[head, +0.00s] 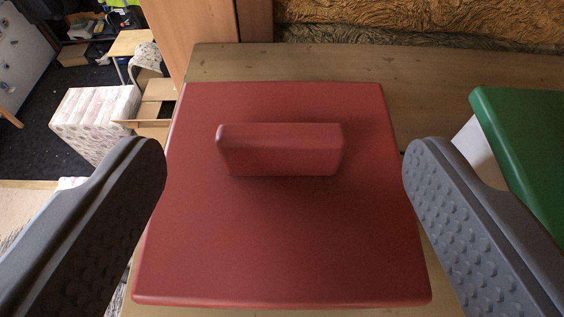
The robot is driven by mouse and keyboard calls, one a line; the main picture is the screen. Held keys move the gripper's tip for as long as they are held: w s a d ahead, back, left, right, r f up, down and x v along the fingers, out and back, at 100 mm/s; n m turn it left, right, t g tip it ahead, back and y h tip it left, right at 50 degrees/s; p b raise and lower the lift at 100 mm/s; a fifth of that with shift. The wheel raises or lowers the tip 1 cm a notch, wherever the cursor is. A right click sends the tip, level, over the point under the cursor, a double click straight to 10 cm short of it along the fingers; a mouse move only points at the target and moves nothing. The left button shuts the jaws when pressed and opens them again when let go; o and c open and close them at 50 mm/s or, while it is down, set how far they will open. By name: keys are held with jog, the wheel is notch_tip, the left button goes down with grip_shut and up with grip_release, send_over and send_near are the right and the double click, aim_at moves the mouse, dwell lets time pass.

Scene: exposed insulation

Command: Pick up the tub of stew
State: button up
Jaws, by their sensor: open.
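A square red lid (280,240) with a raised red block handle (281,150) fills the middle of the head view. It seems to be the top of a tub; the sides and contents below are hidden, so I cannot tell whether it holds stew. My gripper (283,165) is open, with one grey studded finger at the left of the lid and the other at the right. The lid and its handle lie between the fingers. No contact with the handle shows.
A green-lidded white container (525,140) stands close by on the right, partly behind the right finger. The wooden surface (430,85) has bare room behind the red lid. Exposed insulation (420,20) runs along the back. Wrapped packages (92,115) and boxes are lower at the left.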

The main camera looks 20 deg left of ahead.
aim_at(284, 145)
jog(key=p+x, duration=0.1)
jog(key=x, duration=0.4)
jog(key=shift+s+f, duration=0.1)
jog(key=shift+f, duration=0.1)
jog(key=shift+s, duration=0.1)
grip_shut()
